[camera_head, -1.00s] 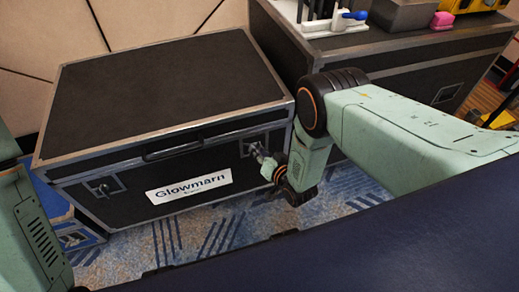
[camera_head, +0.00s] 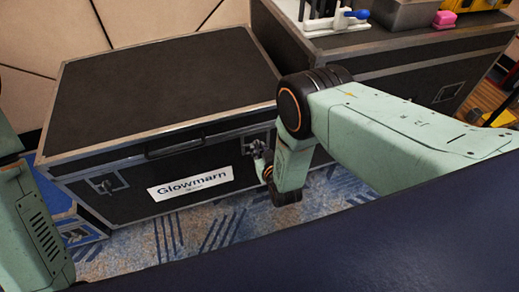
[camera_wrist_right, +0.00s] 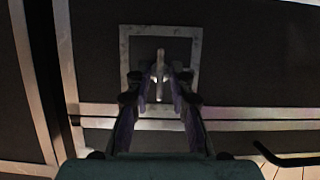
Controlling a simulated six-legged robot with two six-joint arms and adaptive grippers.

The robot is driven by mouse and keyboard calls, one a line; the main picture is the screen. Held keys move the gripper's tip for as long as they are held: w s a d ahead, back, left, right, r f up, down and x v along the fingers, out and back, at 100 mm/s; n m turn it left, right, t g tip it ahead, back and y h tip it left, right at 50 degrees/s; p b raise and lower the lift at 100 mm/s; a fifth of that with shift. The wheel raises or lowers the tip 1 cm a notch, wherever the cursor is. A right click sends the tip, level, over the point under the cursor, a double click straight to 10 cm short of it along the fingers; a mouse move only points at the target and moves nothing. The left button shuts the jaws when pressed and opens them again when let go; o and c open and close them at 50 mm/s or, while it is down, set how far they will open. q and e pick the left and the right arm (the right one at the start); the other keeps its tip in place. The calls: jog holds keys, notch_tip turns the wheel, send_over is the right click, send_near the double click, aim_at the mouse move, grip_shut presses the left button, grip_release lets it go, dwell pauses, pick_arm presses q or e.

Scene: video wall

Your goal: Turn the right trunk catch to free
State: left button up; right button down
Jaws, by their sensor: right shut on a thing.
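The black trunk (camera_head: 160,92) with metal edges stands on the floor, its lid down. Its left catch (camera_head: 107,184) sits on the front at the left. The right catch is mostly covered by my right gripper (camera_head: 258,152) in the head view. In the right wrist view, the right catch (camera_wrist_right: 160,62) is a thin metal tab in front of a square metal frame. My right gripper (camera_wrist_right: 160,80) is shut on this tab, one finger on each side. My left arm shows at the left edge, but its gripper is out of view.
A second dark case (camera_head: 400,62) stands close to the right, with a grey box (camera_head: 404,14), a pink block (camera_head: 445,18) and a blue-handled tool on it. A blue case (camera_head: 60,205) lies beside the trunk at the left. Patterned carpet (camera_head: 215,235) is clear in front.

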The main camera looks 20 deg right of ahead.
jog(key=shift+w+r, duration=0.2)
jog(key=c, duration=1.5)
grip_release()
jog(key=shift+c, duration=0.2)
jog(key=shift+o, duration=0.2)
jog(key=shift+f, duration=0.15)
jog(key=shift+s, duration=0.15)
jog(key=v, duration=1.1)
jog(key=shift+s+r, duration=0.25)
jog(key=shift+s, duration=0.1)
